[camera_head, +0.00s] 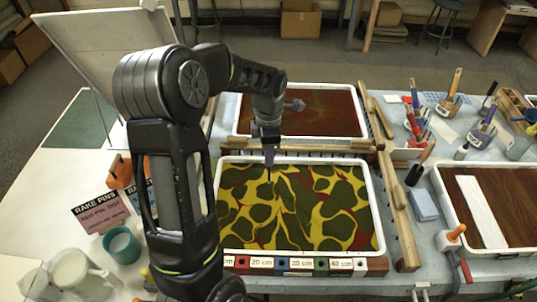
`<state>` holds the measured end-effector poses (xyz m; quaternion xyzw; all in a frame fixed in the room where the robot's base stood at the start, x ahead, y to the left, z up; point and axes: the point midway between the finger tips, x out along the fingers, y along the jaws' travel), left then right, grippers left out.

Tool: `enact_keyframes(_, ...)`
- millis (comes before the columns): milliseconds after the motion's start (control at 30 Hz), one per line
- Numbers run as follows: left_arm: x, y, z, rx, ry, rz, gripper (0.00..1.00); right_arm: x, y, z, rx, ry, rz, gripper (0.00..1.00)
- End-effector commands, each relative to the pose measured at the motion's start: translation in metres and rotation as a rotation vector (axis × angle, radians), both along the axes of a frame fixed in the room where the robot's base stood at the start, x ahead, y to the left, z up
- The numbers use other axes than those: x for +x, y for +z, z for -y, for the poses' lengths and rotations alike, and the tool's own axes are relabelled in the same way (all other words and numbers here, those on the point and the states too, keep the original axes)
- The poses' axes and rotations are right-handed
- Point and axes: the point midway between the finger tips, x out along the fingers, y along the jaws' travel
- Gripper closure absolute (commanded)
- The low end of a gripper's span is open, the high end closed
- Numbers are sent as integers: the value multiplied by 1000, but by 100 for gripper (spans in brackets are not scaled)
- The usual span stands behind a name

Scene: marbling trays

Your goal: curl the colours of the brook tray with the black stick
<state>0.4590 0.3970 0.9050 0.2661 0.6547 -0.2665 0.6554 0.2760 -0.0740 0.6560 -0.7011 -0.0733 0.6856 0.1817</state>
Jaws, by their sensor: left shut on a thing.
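The front middle tray (376,205) has a white rim and holds a marbled pattern of dark green blotches, yellow veins and red streaks. No name for it is readable, so I cannot tell from the picture that it is the brook tray. My left gripper (269,150) is over this tray's far edge, left of its middle, pointing down. It is shut on the thin black stick (269,174), which points down at the colours. I cannot tell whether its tip touches the surface. My right gripper is not in view.
A reddish-brown tray (362,113) lies behind, and a brown one with a white strip (481,211) at right. Brushes in pots (450,101) stand at the back right. Cups and a pink sign (101,212) are at left.

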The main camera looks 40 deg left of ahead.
Motion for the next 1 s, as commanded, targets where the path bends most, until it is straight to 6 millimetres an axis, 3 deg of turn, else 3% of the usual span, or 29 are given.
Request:
enact_keyframes(433,12,0,-16,0,0,0,100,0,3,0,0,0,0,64)
enact_keyframes(1000,13,0,-25,0,2,-1,100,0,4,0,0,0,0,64)
